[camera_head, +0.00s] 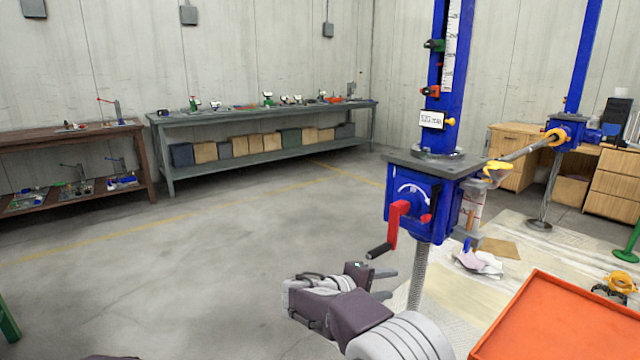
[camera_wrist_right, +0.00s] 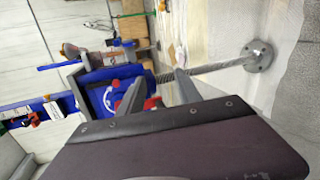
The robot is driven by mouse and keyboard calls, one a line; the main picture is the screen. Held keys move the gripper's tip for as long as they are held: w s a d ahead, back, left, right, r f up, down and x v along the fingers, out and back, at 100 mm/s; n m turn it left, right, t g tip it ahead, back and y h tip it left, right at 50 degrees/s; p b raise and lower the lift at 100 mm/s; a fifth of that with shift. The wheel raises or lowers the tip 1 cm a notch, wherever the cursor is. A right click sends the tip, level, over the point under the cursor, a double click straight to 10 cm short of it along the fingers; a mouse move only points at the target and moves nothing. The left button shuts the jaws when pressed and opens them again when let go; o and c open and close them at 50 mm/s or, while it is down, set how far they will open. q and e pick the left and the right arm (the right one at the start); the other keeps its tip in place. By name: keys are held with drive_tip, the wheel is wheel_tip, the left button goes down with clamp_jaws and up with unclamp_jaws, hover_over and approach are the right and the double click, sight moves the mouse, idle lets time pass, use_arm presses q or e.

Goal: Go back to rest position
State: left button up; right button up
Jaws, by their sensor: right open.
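The near screw jack has a blue gearbox (camera_head: 412,203) under a grey plate, with a threaded screw (camera_head: 417,278) running down from it. A red crank (camera_head: 397,222) with a black handle (camera_head: 380,250) is on its front. My right gripper (camera_head: 391,283) is open and empty, a little below the handle and apart from it in the head view. In the right wrist view, the fingers of the right gripper (camera_wrist_right: 160,92) are spread. The blue gearbox (camera_wrist_right: 105,92) and part of the red crank show beyond them; the crank is partly hidden. My left gripper is not in view.
An orange tabletop (camera_head: 565,325) is at the lower right. A second blue jack (camera_head: 562,135) stands behind, joined by a shaft (camera_head: 525,150). Workbenches (camera_head: 265,113) line the far wall. The floor (camera_head: 200,250) to the left is clear.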

drive_tip(key=s+d+f+m+g+y, duration=0.1)
drive_tip(key=s+d+f+g+y, duration=0.4)
drive_tip(key=s+f, duration=0.6)
drive_tip(key=s+a+f+m+g+y, duration=0.1)
drive_tip(key=s+f+m+y, duration=0.3)
drive_tip(key=s, duration=0.5)
drive_tip(key=s+a+f+m+g+y, duration=0.1)
drive_tip(key=s+f+m+y, duration=0.25)
drive_tip(key=s, duration=0.45)
wheel_tip(320, 180, up, 31)
drive_tip(key=p, duration=3.1)
drive_tip(key=shift+w+a, duration=0.15)
drive_tip(key=shift+a, duration=0.15)
